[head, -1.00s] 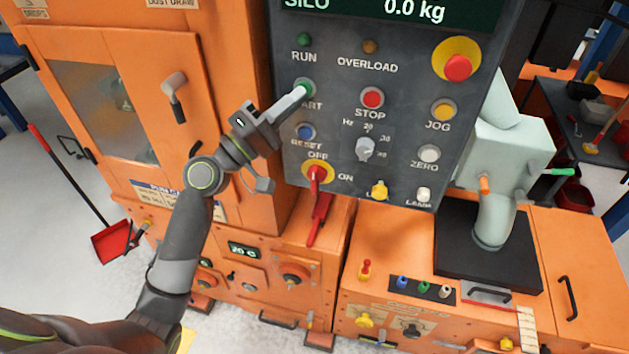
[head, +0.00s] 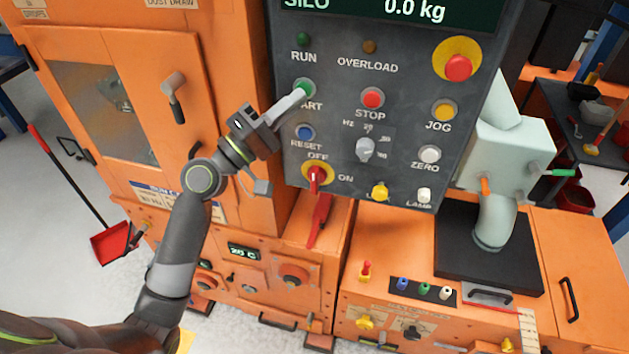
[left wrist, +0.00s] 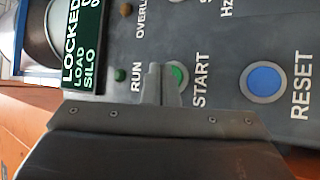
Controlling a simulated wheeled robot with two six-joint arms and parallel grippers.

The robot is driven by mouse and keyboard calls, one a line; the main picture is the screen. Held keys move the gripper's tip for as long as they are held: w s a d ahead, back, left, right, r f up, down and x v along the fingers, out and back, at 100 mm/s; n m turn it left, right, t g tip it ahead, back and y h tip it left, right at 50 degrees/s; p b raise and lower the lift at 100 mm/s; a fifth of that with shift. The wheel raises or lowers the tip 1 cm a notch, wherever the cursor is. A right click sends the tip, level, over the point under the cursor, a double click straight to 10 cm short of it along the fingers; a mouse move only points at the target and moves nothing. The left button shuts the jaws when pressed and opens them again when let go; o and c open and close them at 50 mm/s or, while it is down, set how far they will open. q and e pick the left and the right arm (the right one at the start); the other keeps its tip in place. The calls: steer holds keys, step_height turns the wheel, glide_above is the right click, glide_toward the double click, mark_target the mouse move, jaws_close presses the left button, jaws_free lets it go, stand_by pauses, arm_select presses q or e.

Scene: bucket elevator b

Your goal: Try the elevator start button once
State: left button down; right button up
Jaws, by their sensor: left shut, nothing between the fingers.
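The green start button (head: 305,87) sits on the grey control panel (head: 335,185), under the RUN lamp (head: 304,39). My left gripper (head: 302,93) is shut and empty, its fingertips at the start button and covering part of its label. In the left wrist view the fingers (left wrist: 163,85) overlap the left side of the green button (left wrist: 179,74). I cannot tell whether they press it or only hover close. The RUN lamp looks dark green and unlit. The display (left wrist: 82,40) reads LOCKED, LOAD, SILO in the left wrist view. My right gripper is not in view.
Near the start button are the red STOP button (head: 372,97), blue RESET button (head: 305,132) and OFF/ON switch (head: 316,178). A red emergency button (head: 458,67) sits at upper right. An orange cabinet (head: 235,60) stands close left of the panel.

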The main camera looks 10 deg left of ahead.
arm_select(q)
steer(key=s, duration=0.6)
steer(key=shift+a+p, duration=0.1)
steer(key=shift+p, duration=0.3)
stand_by(0.4)
